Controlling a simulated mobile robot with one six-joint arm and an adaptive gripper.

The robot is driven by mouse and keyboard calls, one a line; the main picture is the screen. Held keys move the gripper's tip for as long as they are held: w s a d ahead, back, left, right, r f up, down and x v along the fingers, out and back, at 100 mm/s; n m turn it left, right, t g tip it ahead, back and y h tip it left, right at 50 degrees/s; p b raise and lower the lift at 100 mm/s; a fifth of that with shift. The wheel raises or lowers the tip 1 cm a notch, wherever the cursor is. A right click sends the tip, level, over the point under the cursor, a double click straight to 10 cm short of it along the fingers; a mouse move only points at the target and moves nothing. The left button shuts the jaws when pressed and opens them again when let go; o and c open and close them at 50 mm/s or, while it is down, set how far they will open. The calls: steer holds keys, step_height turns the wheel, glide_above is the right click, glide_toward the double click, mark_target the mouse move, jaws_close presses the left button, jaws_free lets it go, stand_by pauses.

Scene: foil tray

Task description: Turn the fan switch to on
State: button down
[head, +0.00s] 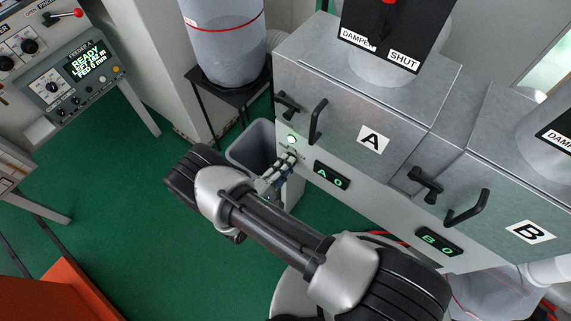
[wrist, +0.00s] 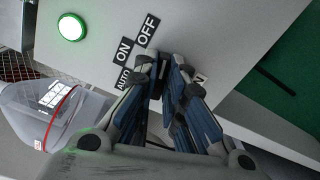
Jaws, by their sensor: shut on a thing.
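My gripper (head: 281,170) reaches the front panel of the grey cabinet (head: 310,160), below a lit lamp. In the wrist view my gripper (wrist: 168,65) has its fingertips close together at the panel. They are shut on the fan switch, whose knob they hide, so its pointing direction cannot be told. The OFF label (wrist: 147,30), ON label (wrist: 123,50) and AUTO label (wrist: 123,80) fan out above and left of the fingertips. Part of another label (wrist: 201,77) shows right of the fingers. The round lamp (wrist: 70,26) glows green; it also shows in the head view (head: 291,138).
Door handles (head: 318,122) jut out above my gripper. Display A (head: 332,176) reads "A 0". A grey bin (head: 249,148) stands behind my wrist, and a clear container (head: 224,40) sits on a black stand. Open green floor (head: 110,190) lies left.

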steer(key=shift+m, duration=1.4)
steer(key=c, duration=1.7)
jaws_free()
steer(key=shift+o, duration=0.2)
steer(key=shift+a, duration=0.1)
steer(key=v, duration=1.2)
